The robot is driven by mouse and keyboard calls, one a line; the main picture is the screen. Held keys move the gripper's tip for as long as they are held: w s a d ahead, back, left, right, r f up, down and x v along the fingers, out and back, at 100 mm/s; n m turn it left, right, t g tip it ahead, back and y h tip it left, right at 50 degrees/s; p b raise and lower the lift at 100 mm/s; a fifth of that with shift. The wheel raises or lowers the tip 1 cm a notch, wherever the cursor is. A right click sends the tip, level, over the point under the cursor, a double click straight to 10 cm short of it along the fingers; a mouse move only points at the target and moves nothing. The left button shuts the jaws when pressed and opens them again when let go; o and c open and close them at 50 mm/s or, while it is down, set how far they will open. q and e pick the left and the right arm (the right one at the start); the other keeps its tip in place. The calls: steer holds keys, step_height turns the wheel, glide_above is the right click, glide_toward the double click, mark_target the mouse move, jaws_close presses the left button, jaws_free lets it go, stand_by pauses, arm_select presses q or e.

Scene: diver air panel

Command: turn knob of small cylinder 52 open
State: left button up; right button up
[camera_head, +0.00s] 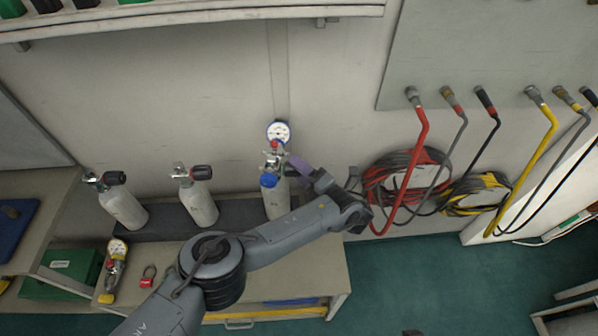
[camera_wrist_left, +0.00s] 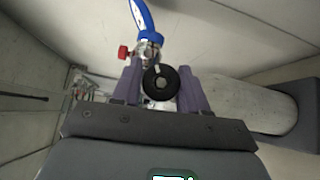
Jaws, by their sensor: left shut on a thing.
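The small cylinder (camera_head: 277,203) is white and stands rightmost of the small cylinders on the bench, with a valve and a round gauge (camera_head: 279,132) on top. I cannot read a number on it. Its black round knob (camera_wrist_left: 161,83) shows in the left wrist view between the two purple fingers of my left gripper (camera_wrist_left: 160,88). My left gripper (camera_head: 290,164) comes to the valve from the right in the head view and is shut on the knob. The cylinder body (camera_wrist_left: 245,103) lies to the right in the wrist view. My right gripper is out of view.
Two more white cylinders (camera_head: 124,207) (camera_head: 199,205) with black knobs stand to the left. A red padlock (camera_head: 147,279) and a yellow-ended gauge unit (camera_head: 114,262) lie on the bench. Red, black and yellow hoses (camera_head: 419,150) hang at the right.

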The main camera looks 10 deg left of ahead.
arm_select(q)
steer(key=shift+n, duration=0.4)
steer(key=o, duration=1)
steer(key=shift+d, duration=0.1)
steer(key=shift+o, duration=0.2)
steer(key=shift+s, duration=0.1)
steer(key=shift+s+d, duration=0.15)
steer(key=shift+d, duration=0.05)
steer(key=p+v, duration=0.2)
steer(key=v, duration=0.8)
steer(key=shift+f, duration=0.25)
